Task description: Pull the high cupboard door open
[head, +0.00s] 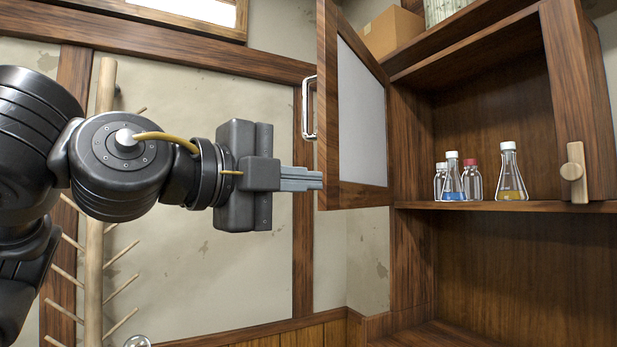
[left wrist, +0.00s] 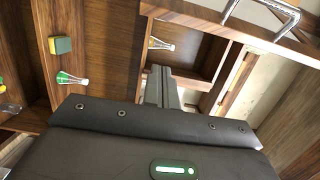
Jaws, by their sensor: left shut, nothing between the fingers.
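The high cupboard door (head: 328,120), a wooden frame around a pale pane, stands swung wide out to the left of the cupboard (head: 395,150). Its metal bar handle (head: 308,108) is on the face turned left; a metal handle (left wrist: 262,14) also shows at the top of the left wrist view. My left gripper (head: 318,180) is shut and empty. Its fingertips are at the door's free edge, low down and below the handle; I cannot tell whether they touch. The fingers also show in the left wrist view (left wrist: 161,82). My right gripper is not in view.
Several flasks and bottles, one flask with yellow liquid (head: 511,178), stand on the cupboard shelf (head: 560,207). A wooden turn latch (head: 573,172) is on the right post. A cardboard box (head: 393,32) sits on top. A pegged wooden rack (head: 95,230) stands at the left.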

